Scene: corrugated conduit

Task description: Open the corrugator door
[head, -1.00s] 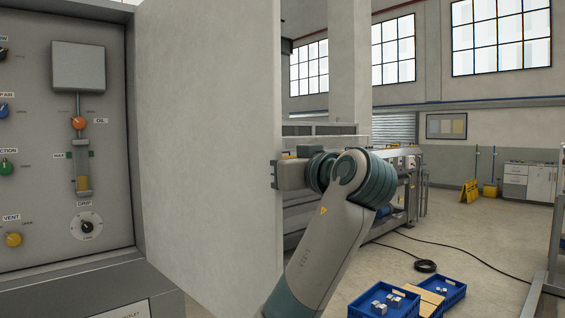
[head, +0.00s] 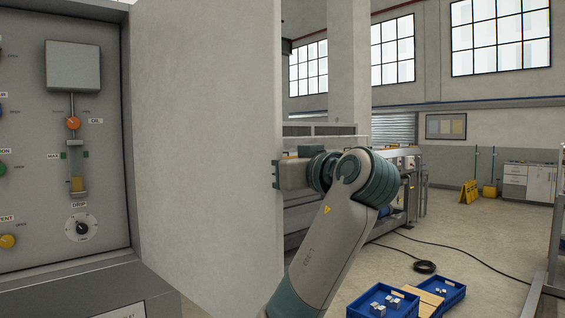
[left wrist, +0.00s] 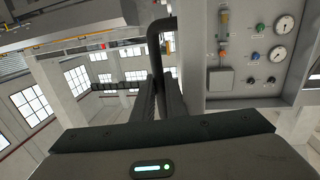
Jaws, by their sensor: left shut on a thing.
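The corrugator door (head: 205,130) is a large plain pale grey panel standing open out from the cabinet, its inner face filling the left middle of the head view. My left gripper (head: 278,175) reaches the door's free edge from the right; its fingertips are hidden behind the door there. In the left wrist view, its two dark fingers (left wrist: 160,95) are closed on a black bent bar handle (left wrist: 154,45). The cabinet's control panel (head: 30,210), with knobs, an oil sight glass and a drip dial, is exposed at left. It appears upside down in the wrist view (left wrist: 244,85). My right gripper is not in view.
A long machine (head: 405,165) stands behind my arm. Blue crates (head: 440,312) with small parts lie on the floor at lower right. A black cable (head: 470,268) runs over the floor. A rack post (head: 553,250) stands at the right edge.

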